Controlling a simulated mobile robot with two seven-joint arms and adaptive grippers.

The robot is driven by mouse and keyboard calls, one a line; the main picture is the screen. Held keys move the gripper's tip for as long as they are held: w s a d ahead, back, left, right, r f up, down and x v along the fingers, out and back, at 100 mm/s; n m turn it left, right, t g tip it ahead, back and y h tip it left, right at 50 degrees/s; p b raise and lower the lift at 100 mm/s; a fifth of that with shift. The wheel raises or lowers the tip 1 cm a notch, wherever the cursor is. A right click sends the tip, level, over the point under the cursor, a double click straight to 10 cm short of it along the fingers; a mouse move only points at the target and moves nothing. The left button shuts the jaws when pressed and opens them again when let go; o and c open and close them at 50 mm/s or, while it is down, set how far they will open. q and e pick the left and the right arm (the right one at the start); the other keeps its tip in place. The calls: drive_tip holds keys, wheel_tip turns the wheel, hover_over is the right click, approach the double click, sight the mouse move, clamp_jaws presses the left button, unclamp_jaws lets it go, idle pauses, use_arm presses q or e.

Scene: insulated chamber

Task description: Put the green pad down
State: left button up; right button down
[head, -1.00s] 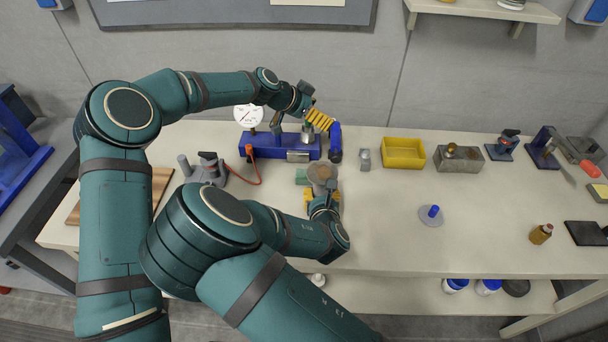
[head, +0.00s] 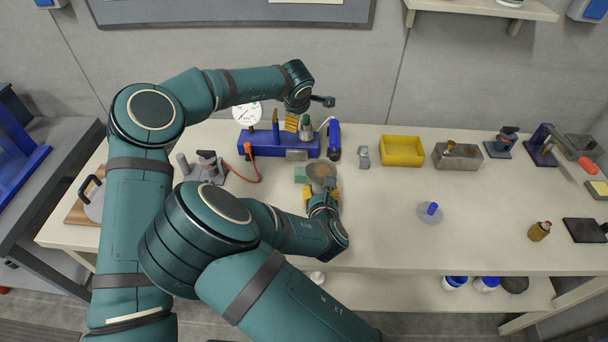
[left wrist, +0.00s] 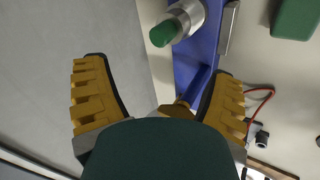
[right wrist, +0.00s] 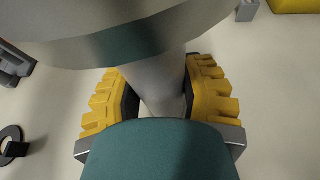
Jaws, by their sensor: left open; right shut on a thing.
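A green block-like pad (head: 300,174) lies on the table in front of the blue fixture (head: 262,143); it also shows in the left wrist view (left wrist: 297,15). A silver cylinder with a green top (head: 306,127) stands on the fixture, its green end (left wrist: 163,33) facing up. My left gripper (head: 291,123) is open and empty above the fixture; its fingers (left wrist: 160,70) are apart from the cylinder and pad. My right gripper (head: 322,198) is shut on the grey stem (right wrist: 157,82) of a round-topped stand (head: 320,171), right beside the pad.
A yellow bin (head: 402,151) and a metal box (head: 457,156) stand to the right. A blue-knobbed disc (head: 430,213) lies forward. The table between disc and stand is clear.

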use_arm(q)
drive_tip(key=s+d+f+n+g, duration=0.25)
drive_tip(key=s+g, duration=0.35)
drive_tip(key=s, duration=0.4)
hover_over(304, 171)
drive_tip(key=shift+n+g, duration=0.3)
drive_tip(key=shift+n, duration=0.15)
drive_tip(key=f, duration=0.5)
drive_tip(key=shift+s+d+f, duration=0.1)
drive_tip(key=shift+s+f, duration=0.1)
drive_tip(key=shift+f, duration=0.05)
drive_tip(key=shift+w+f, duration=0.2)
drive_tip(key=shift+f, duration=3.05)
drive_tip(key=c, duration=1.1)
drive_tip(key=shift+c, duration=0.2)
drive_tip(key=shift+r, duration=0.15)
wheel_tip(304, 171, up, 10)
drive_tip(key=shift+f, duration=0.1)
